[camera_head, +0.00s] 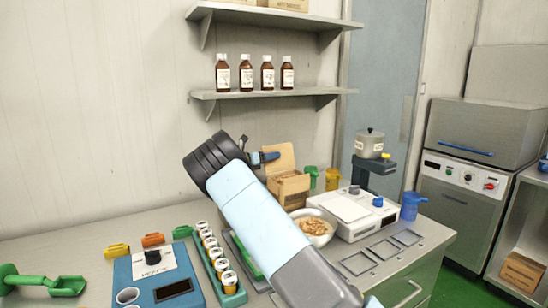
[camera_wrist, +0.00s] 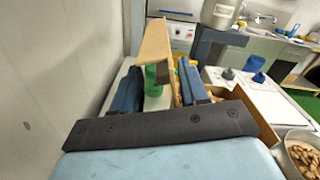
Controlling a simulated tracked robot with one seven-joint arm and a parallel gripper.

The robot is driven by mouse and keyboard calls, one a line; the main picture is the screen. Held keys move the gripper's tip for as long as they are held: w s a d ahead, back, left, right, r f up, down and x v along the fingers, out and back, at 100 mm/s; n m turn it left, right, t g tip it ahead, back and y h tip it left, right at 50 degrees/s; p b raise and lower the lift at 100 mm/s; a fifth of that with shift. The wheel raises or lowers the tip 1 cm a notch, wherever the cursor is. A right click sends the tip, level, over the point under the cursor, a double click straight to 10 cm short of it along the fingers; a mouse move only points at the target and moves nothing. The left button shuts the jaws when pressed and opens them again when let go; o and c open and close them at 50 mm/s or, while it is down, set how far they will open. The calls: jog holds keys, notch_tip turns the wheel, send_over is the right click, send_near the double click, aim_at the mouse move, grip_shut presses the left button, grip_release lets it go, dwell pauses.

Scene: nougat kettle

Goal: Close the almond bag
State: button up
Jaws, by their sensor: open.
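The almond bag appears as an upright brown cardboard-like container (camera_head: 288,190) at the back of the counter, with its top flap (camera_head: 279,157) standing up and open. In the wrist view the raised flap (camera_wrist: 154,42) rises just beyond my fingers, and the container's side wall (camera_wrist: 258,118) shows at right. My gripper (camera_head: 264,158) is open beside the flap, at its left in the head view. In the wrist view its two blue fingers (camera_wrist: 160,84) are spread, with the flap's lower part seen between them. I cannot tell whether they touch it. My gripper partly hides the container.
A bowl of almonds (camera_head: 314,229) stands in front of the container, beside a white scale (camera_head: 352,212). A rack of small jars (camera_head: 215,262) is at left. The wall is close on the left in the wrist view.

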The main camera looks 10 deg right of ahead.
jog(key=shift+d, duration=0.25)
jog(key=shift+c, duration=0.2)
grip_shut()
